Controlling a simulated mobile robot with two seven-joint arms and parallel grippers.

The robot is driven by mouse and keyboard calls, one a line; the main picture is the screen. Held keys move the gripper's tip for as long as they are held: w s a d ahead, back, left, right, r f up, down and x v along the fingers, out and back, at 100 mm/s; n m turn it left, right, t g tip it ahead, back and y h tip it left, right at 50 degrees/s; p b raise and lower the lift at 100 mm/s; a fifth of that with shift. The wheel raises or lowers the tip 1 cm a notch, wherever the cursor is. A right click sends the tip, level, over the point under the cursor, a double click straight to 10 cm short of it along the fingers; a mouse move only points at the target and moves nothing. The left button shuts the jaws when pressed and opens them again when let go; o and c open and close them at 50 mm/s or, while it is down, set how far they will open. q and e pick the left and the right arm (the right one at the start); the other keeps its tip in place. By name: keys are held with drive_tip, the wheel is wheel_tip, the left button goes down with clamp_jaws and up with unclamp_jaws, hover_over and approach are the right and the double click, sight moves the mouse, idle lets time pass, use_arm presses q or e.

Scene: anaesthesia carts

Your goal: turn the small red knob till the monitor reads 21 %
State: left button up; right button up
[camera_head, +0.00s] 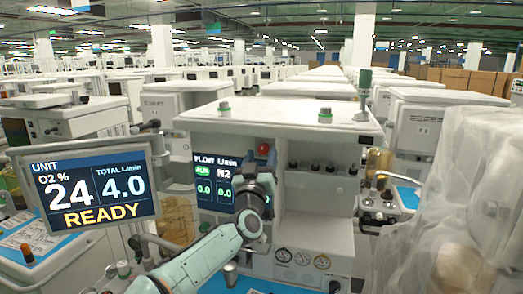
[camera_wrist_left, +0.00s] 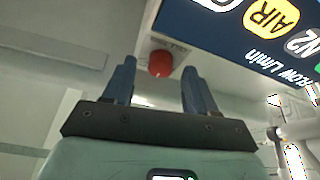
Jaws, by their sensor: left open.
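The small red knob (camera_head: 264,148) is on the front of the white anaesthesia cart, by the upper right of the flow display. It also shows in the left wrist view (camera_wrist_left: 160,63), between the fingertip ends with a gap on each side. My left gripper (camera_head: 266,166) is open just below the knob in the head view; its blue fingers also show in the left wrist view (camera_wrist_left: 159,72). How far the knob reaches between the fingers is hard to tell. The monitor (camera_head: 90,187) at left reads O2 24 %, total 4.0 L/min and READY. My right gripper is not in view.
The flow display (camera_head: 208,172) shows 0.0 values and is partly hidden by my left arm. Several dark knobs (camera_head: 321,167) sit right of the red one, with gauges (camera_head: 303,257) below. A plastic-covered unit (camera_head: 455,190) stands at right. Other carts crowd behind.

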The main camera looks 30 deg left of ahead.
use_arm(q)
drive_tip(key=shift+w+a+r, duration=0.1)
drive_tip(key=shift+w+a, duration=0.05)
drive_tip(key=shift+w, duration=0.25)
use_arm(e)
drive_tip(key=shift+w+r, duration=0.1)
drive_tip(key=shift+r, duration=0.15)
use_arm(q)
drive_tip(key=c, duration=1.1)
drive_tip(key=shift+o, duration=0.2)
drive_tip(key=n, duration=0.1)
drive_tip(key=n+y+p, duration=0.1)
drive_tip(key=n, duration=0.1)
drive_tip(key=shift+d+r+g, duration=0.2)
drive_tip(key=shift+d+g, duration=0.05)
drive_tip(key=shift+g, duration=0.15)
drive_tip(key=n+g+y+p, duration=0.1)
drive_tip(key=n, duration=0.2)
drive_tip(key=shift+n+y, duration=0.4)
drive_tip(key=shift+f, duration=0.1)
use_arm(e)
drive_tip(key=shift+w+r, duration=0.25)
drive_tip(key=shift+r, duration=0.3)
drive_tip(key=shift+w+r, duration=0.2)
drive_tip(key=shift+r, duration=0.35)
use_arm(q)
drive_tip(key=o, duration=1.1)
drive_tip(key=shift+c, duration=0.2)
